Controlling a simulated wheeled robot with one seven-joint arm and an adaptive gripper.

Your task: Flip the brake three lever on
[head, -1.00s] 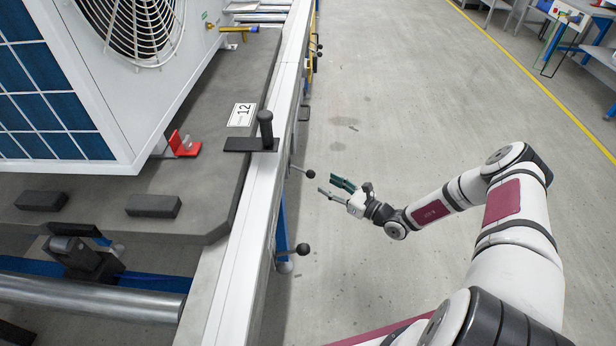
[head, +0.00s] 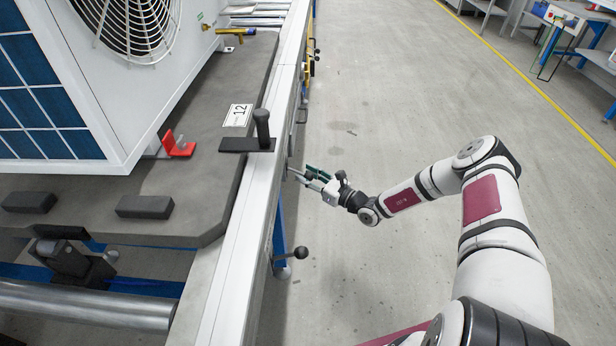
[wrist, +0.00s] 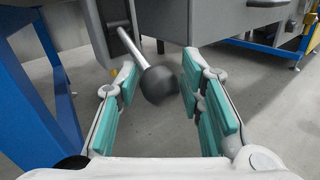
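A lever with a black ball knob (wrist: 160,84) on a thin metal rod sticks out from the side of the conveyor frame in the wrist view. My gripper (wrist: 160,110) is open, with its green-padded fingers on either side of the knob. The knob lies between the fingers, nearer the left one; I cannot tell whether it touches. In the head view my gripper (head: 307,174) is at the frame's side and hides this knob. A second ball-knob lever (head: 300,253) sticks out nearer to me. No brake number is readable on either lever.
The conveyor's white rail (head: 237,232) runs along the left, with a short black upright handle (head: 262,127) by a "12" label (head: 238,115). A blue leg (wrist: 35,110) stands left of my gripper. The grey floor (head: 400,110) on the right is clear.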

